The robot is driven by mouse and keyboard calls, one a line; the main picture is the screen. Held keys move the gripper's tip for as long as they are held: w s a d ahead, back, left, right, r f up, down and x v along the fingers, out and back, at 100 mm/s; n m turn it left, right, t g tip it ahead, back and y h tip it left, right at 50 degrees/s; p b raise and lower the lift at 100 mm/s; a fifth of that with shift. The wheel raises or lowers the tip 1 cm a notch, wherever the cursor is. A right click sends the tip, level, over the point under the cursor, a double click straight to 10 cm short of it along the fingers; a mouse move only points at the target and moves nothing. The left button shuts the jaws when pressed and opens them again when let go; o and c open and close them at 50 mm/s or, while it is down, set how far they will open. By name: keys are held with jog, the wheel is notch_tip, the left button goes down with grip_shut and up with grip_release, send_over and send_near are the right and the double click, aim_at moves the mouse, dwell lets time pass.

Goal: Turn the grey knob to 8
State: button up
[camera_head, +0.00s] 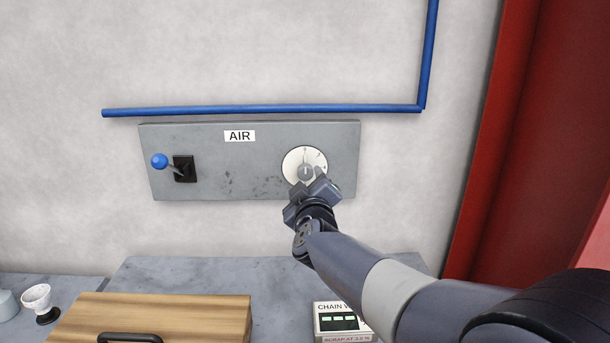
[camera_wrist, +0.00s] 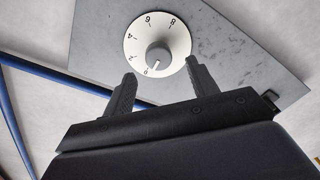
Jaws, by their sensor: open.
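The grey knob (camera_wrist: 158,56) sits at the centre of a round white dial (camera_wrist: 178,37) on a grey wall panel. In the wrist view the dial carries the numbers 0, 2, 4, 6 and 8, and the knob's pointer mark is at or near 0. In the head view the knob (camera_head: 305,172) shows on the dial (camera_head: 291,160), partly covered by my gripper (camera_head: 311,184). In the wrist view my gripper (camera_wrist: 163,80) is open, its two fingers apart on either side of the dial's 0 edge. It does not hold the knob.
The panel (camera_head: 230,170) is labelled AIR and has a blue-tipped lever (camera_head: 160,161) at its left. A blue pipe (camera_head: 260,109) runs just above. A red column (camera_head: 510,140) stands right.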

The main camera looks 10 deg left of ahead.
aim_at(305, 174)
jog(key=shift+x, duration=2.65)
jog(key=c, duration=1)
jog(key=shift+o, duration=0.2)
